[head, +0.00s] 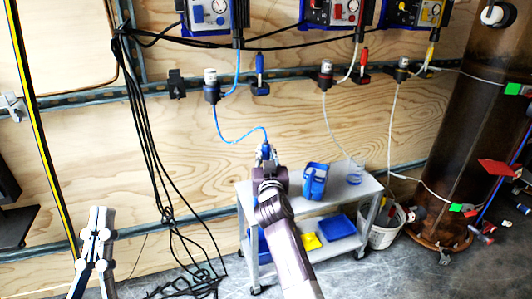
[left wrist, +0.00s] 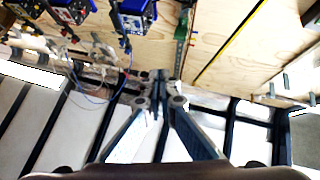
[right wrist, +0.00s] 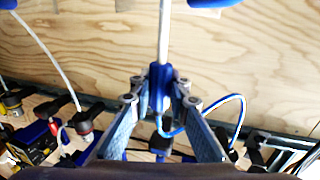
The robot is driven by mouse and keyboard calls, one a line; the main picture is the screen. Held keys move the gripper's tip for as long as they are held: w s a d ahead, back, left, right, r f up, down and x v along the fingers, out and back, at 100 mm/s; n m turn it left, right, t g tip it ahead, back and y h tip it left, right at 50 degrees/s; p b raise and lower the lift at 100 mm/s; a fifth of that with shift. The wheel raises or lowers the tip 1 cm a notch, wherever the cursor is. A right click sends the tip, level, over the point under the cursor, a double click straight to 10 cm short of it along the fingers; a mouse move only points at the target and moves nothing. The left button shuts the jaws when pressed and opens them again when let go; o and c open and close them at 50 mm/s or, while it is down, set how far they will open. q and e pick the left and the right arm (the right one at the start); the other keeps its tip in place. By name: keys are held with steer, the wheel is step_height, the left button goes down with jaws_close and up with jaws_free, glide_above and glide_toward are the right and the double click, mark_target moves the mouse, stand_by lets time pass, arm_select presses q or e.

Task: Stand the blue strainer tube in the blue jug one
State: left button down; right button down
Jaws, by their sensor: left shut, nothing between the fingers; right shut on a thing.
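The blue strainer tube (head: 265,149) is a small blue piece at the end of a thin blue hose (head: 228,139). My right gripper (head: 267,157) is shut on it above the left end of the grey cart. In the right wrist view the blue piece (right wrist: 160,82) stands between the fingertips, with a pale shaft above it. A blue jug (head: 315,182) stands on the cart top, to the right of my right gripper and apart from it. My left gripper (head: 98,222) is shut and empty at the lower left, far from the cart; its fingertips meet in the left wrist view (left wrist: 160,88).
The grey cart (head: 367,186) also bears a clear vessel (head: 355,173) with a pale hose. Blue trays (head: 335,227) and a yellow item (head: 310,241) lie on its lower shelf. A white basket (head: 386,230) stands right of it. Black cables (head: 150,150) hang at left; pump boxes (head: 213,15) hang above.

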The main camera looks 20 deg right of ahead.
arm_select(q)
steer(key=shift+s+a+r+t+h, duration=0.1)
steer(key=shift+s+r+t+h, duration=0.35)
steer(key=shift+s+r, duration=0.35)
arm_select(e)
steer(key=shift+f, duration=0.15)
stand_by(0.6)
steer(key=c, duration=1.8)
jaws_free()
steer(key=shift+o, duration=0.2)
steer(key=shift+f, duration=0.1)
arm_select(q)
steer(key=shift+y, duration=0.25)
arm_select(e)
step_height(320, 180, up, 10)
steer(key=shift+r, duration=0.1)
